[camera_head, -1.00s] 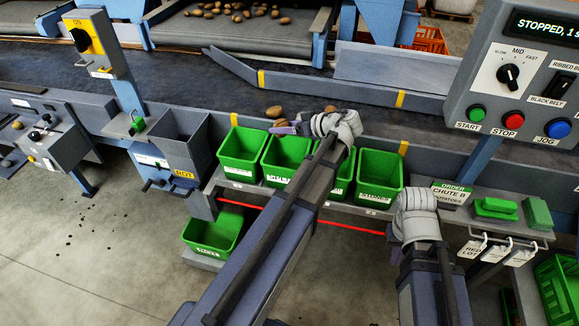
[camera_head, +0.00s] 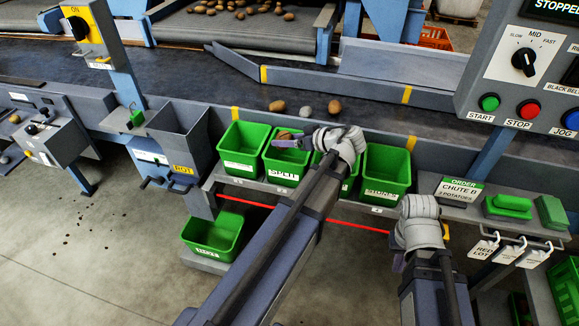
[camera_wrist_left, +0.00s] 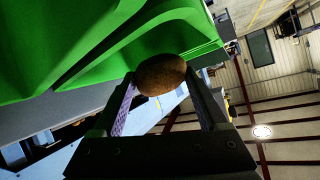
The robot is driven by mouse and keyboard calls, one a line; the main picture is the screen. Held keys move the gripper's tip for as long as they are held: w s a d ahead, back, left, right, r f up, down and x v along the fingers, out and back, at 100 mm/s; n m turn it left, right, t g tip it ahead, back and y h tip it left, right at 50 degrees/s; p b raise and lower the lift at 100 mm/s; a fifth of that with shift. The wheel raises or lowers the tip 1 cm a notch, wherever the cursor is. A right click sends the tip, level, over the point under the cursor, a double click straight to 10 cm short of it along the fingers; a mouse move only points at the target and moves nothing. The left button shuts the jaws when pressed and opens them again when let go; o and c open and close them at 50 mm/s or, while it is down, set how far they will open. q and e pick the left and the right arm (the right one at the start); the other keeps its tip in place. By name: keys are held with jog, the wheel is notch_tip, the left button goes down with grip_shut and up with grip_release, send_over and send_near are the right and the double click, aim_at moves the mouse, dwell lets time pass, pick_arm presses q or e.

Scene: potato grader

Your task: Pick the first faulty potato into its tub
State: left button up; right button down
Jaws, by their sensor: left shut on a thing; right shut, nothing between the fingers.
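My left gripper (camera_head: 288,140) is shut on a brown potato (camera_head: 285,134); the potato also shows between the fingers in the left wrist view (camera_wrist_left: 161,74). In the head view it appears over the second green tub (camera_head: 283,178) from the left, close to its rim. The wrist view shows a green tub wall (camera_wrist_left: 130,50) right beside the potato. The third tub is mostly hidden by my left arm. My right gripper (camera_head: 398,262) is shut and empty, low in front of the rack, partly hidden by its wrist.
On the dark belt (camera_head: 200,90) lie a brown potato (camera_head: 277,106), a grey lump (camera_head: 306,112) and another brown potato (camera_head: 335,107). Other green tubs stand left (camera_head: 241,148) and right (camera_head: 387,171). A grey hopper (camera_head: 180,130) and the control panel (camera_head: 530,75) flank the rack.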

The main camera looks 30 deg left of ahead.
pick_arm(q)
jog(key=shift+f, duration=0.55)
pick_arm(e)
jog(key=shift+f, duration=0.5)
pick_arm(q)
jog(key=shift+r, duration=0.1)
jog(key=o, duration=1.3)
jog(key=p+v, duration=0.3)
jog(key=v, duration=0.5)
pick_arm(e)
notch_tip(320, 180, up, 4)
jog(key=shift+f, duration=0.25)
